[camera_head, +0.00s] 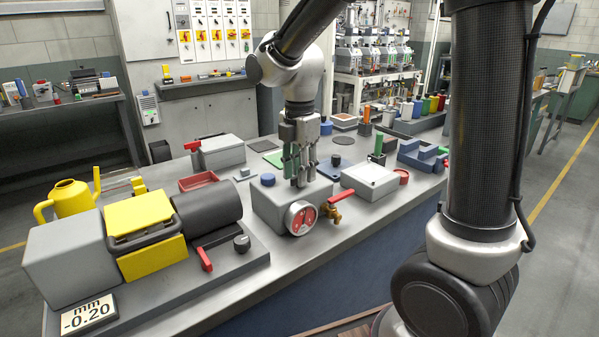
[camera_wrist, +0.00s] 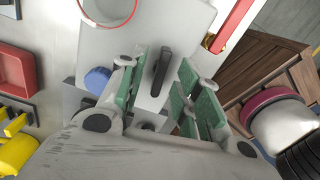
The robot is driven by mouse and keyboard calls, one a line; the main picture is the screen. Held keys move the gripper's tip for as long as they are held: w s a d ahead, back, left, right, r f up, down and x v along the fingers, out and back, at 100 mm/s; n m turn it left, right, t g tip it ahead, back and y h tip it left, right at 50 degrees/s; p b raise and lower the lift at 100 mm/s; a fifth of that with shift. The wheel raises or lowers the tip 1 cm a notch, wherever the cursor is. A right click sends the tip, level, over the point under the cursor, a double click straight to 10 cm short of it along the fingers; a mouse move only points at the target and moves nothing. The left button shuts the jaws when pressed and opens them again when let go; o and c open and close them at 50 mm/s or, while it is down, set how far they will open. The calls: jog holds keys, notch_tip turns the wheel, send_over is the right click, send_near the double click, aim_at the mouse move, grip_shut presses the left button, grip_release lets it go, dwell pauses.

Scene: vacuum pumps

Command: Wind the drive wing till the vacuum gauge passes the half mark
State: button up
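The grey pump box (camera_head: 262,207) stands on the bench. Its round red-and-white vacuum gauge (camera_head: 301,217) faces front; the needle is too small to read. My gripper (camera_head: 299,180) is above the box, pointing down, and hides the box's top middle. In the wrist view, a dark narrow wing (camera_wrist: 161,70), apparently the drive wing, lies between the green pads of my gripper (camera_wrist: 163,88). The fingers are open, with a gap visible on each side of the wing. A blue cap (camera_head: 268,179) sits on the box left of the fingers; it also shows in the wrist view (camera_wrist: 97,80).
A brass valve with a red lever (camera_head: 334,207) is close at the box's right. A red tray (camera_head: 198,181) and a dark cylinder machine (camera_head: 207,208) stand left. A pale box (camera_head: 370,182) is at right. The bench front edge is clear.

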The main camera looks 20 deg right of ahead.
jog(key=shift+r, duration=0.75)
jog(key=shift+r, duration=3)
jog(key=shift+w+m, duration=0.1)
jog(key=shift+m, duration=1.1)
jog(key=s+d+m+t, duration=0.4)
jog(key=s+d+m, duration=1.1)
jog(key=s+m, duration=0.4)
jog(key=shift+r+m, duration=0.4)
jog(key=shift+m, duration=0.4)
